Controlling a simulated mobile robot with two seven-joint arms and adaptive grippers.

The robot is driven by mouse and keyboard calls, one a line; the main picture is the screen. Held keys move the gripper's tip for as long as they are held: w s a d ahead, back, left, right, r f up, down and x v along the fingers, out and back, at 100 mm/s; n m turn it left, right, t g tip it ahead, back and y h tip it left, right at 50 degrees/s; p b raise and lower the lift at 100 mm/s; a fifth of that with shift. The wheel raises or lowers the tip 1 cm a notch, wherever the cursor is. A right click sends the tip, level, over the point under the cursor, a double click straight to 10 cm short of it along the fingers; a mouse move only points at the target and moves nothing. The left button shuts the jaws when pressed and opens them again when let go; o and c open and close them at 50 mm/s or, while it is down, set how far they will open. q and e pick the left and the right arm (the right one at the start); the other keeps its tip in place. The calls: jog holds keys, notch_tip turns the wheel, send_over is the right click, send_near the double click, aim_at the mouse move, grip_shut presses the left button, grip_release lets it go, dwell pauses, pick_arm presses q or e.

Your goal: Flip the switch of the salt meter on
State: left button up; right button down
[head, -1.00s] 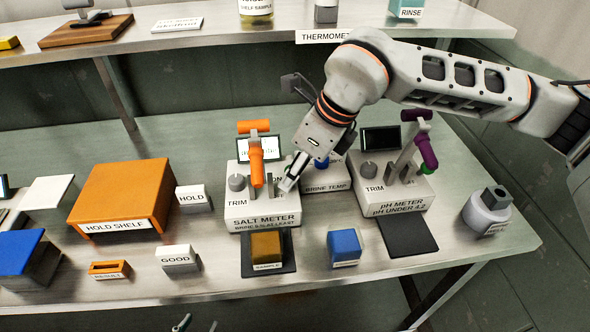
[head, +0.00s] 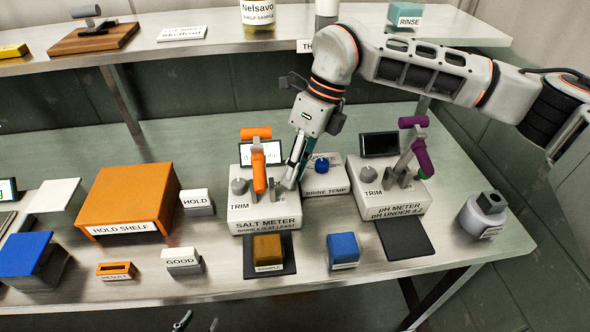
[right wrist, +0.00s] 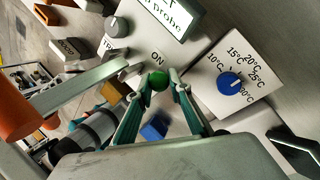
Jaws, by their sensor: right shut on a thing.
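The salt meter (head: 264,223) is a white box with a lit screen (head: 260,155), a grey TRIM knob (head: 239,186) and an orange-handled probe (head: 259,172). My right gripper (head: 283,184) is over the right side of its top. In the right wrist view, its green-padded fingers (right wrist: 159,84) are closed around a round green switch tip (right wrist: 159,81) beside the ON label. The switch's lower part is hidden by the fingers. My left gripper (head: 198,323) shows only its fingertips, apart and empty, at the bottom edge of the head view.
The brine temp dial (head: 322,189) stands close on the right, with the pH meter (head: 392,202) beyond it. A sample block (head: 268,248) on a dark mat is in front. The orange hold shelf (head: 130,195) is on the left.

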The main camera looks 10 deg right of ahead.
jog(key=c, duration=1.9)
grip_release()
notch_tip(320, 180, up, 10)
jog(key=shift+r, duration=0.1)
